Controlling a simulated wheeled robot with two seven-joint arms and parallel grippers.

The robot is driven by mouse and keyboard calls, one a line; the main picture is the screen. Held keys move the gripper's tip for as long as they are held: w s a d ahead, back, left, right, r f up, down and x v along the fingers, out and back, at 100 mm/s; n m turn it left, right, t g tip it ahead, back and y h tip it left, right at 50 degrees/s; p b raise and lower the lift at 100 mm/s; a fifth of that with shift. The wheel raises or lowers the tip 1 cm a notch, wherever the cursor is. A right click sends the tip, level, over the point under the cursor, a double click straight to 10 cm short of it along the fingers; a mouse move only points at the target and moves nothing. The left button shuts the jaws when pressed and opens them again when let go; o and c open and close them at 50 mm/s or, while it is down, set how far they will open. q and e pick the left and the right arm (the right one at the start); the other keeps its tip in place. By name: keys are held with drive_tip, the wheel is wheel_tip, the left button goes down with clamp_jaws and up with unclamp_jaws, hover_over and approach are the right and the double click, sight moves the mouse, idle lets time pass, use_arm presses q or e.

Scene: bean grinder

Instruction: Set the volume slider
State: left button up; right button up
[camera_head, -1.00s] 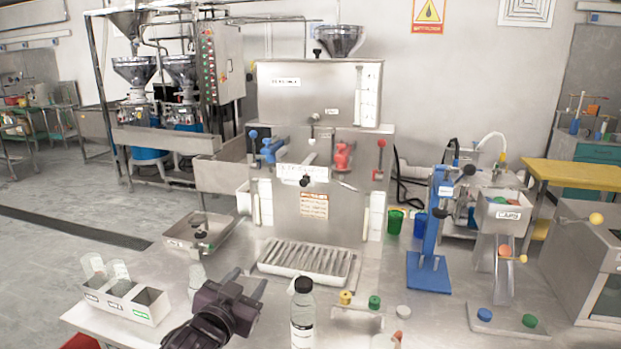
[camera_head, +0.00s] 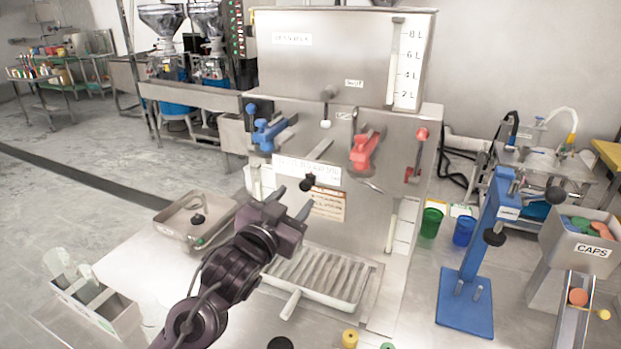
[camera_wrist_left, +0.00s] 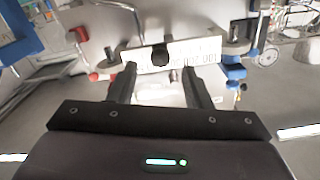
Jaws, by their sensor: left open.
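A black knob (camera_head: 308,181) sits on the front of the steel machine (camera_head: 340,230), at the lower edge of a white label strip (camera_head: 306,167). It looks like the volume slider's handle, but the lettering is too blurred to confirm this. My left gripper (camera_head: 291,203) is open and empty, just in front of the panel and slightly below and left of the knob in the head view. In the left wrist view, the knob (camera_wrist_left: 160,55) appears just beyond and between the two open fingertips (camera_wrist_left: 159,70). I cannot tell whether they touch the panel. My right gripper is not in view.
A blue valve (camera_head: 268,132) and a red valve (camera_head: 366,150) stick out above the label. A drip tray (camera_head: 350,306) lies below. A blue lever press (camera_head: 480,260) and a caps hopper (camera_head: 585,245) stand on the right. A compartment box (camera_head: 118,315) is at left.

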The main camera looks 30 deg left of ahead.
sight(304, 188)
use_arm(q)
drive_tip(key=w, duration=0.2)
drive_tip(key=w+p, duration=0.1)
drive_tip(key=w, duration=0.2)
drive_tip(key=shift+w+a+r+p, duration=0.1)
drive_tip(key=shift+a+r+p, duration=0.05)
drive_tip(key=shift+p, duration=0.15)
drive_tip(key=shift+w, duration=0.55)
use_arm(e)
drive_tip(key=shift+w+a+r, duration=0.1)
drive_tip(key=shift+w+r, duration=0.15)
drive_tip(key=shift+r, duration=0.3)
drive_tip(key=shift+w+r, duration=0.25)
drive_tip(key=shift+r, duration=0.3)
use_arm(q)
drive_tip(key=shift+s, duration=0.1)
drive_tip(key=shift+c, duration=0.3)
clamp_jaws()
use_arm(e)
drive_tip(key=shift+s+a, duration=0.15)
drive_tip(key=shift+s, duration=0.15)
